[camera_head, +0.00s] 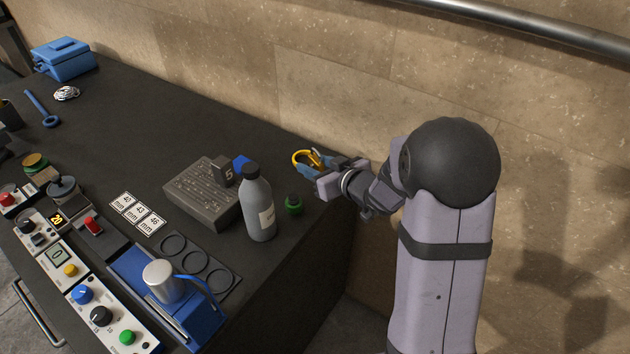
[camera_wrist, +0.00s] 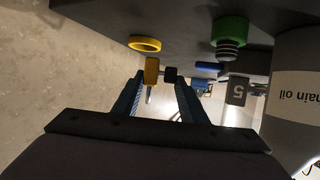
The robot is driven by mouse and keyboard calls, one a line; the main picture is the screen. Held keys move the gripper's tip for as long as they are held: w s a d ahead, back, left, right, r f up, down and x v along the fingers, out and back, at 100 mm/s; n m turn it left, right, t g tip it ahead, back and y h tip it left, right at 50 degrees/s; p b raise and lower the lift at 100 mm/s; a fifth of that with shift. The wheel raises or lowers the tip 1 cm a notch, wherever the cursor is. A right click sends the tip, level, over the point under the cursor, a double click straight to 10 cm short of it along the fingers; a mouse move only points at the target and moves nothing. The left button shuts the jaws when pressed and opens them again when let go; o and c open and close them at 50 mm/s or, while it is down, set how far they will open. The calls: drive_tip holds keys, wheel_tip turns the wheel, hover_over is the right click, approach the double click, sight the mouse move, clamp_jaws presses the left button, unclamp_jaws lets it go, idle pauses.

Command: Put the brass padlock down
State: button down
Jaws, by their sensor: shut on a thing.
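The brass padlock, a small yellow block (camera_wrist: 152,70), is between the blue fingers of my gripper (camera_wrist: 160,78) in the wrist view. A thin pale piece, perhaps its shackle, hangs by it. In the head view my gripper (camera_head: 313,167) is low at the far right edge of the dark bench (camera_head: 190,95), close to the wall. The padlock (camera_head: 316,157) shows there only as a small yellow patch, partly hidden by the fingers. I cannot tell whether it touches the bench top.
A yellow ring (camera_head: 298,158) lies just beyond the fingers. A green-capped part (camera_head: 293,204), a grey oil bottle (camera_head: 258,205), a dark block marked 5 (camera_head: 226,173) and a grey textured slab (camera_head: 200,192) stand nearby. The stone wall (camera_head: 330,90) is close. The bench's back middle is clear.

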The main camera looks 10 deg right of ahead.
drive_tip(key=shift+f, duration=2.5)
drive_tip(key=shift+f, duration=0.15)
drive_tip(key=c, duration=1.1)
unclamp_jaws()
